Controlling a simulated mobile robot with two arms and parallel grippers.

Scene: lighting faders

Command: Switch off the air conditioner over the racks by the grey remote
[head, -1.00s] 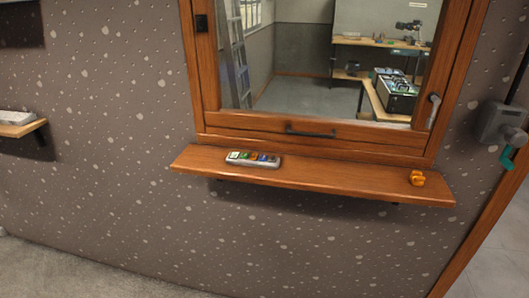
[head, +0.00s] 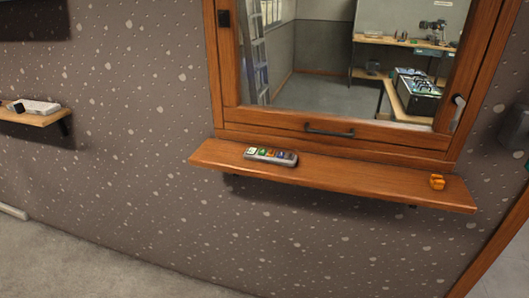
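A grey remote (head: 271,156) with several coloured buttons lies on the wooden sill shelf (head: 330,183) below the window, towards the shelf's left end. Its buttons face up. No air conditioner and no racks can be made out in the head view. Neither of my grippers is in the picture.
The window (head: 330,131) has a dark handle and shows a room with a ladder and benches. A small wall shelf (head: 40,118) at left holds a pale device (head: 38,107). The floor (head: 60,262) is clear.

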